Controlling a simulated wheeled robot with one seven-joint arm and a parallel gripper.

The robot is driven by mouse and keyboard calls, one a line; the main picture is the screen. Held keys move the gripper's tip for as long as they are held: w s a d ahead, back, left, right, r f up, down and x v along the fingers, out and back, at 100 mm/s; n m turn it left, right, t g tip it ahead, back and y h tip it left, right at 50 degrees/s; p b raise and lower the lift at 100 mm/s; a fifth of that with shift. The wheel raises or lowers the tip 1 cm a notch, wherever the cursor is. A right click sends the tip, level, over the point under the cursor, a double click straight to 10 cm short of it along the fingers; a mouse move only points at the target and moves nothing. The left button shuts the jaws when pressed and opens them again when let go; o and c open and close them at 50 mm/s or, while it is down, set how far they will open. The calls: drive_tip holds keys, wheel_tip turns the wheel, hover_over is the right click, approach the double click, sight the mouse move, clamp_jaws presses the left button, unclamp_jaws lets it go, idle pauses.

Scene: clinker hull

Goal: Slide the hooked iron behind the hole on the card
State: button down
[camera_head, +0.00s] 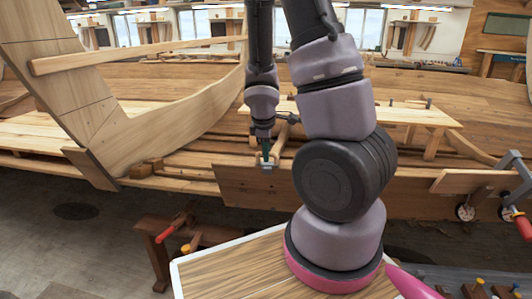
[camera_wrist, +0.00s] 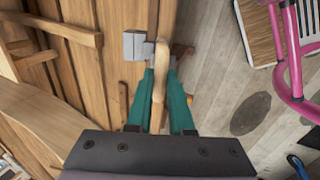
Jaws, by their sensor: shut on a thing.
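The hooked iron (camera_wrist: 135,46) shows in the wrist view as a grey metal block with a short arm running right, at my fingertips. My gripper (camera_wrist: 160,72) has teal fingers and is shut on it. A pale, rounded wooden piece (camera_wrist: 164,40) runs between the fingers; I cannot tell if it is the iron's handle. In the head view my gripper (camera_head: 265,155) points down, with the grey iron (camera_head: 267,168) at its tips, close to the top edge of the hull plank (camera_head: 290,189). I cannot make out the card or its hole; the contact side is hidden.
A board (camera_head: 400,112) lies across the hull at right. Clamps stand at both sides, one with a red handle (camera_head: 175,225) at left and a grey one (camera_head: 511,180) at right. A white-edged wooden top (camera_head: 225,270) is in the foreground. Floor shows at left.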

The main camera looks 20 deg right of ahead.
drive_tip(key=shift+r, duration=0.1)
drive_tip(key=c, duration=0.7)
unclamp_jaws()
drive_tip(key=shift+d+r, duration=0.1)
drive_tip(key=shift+r, duration=3.9)
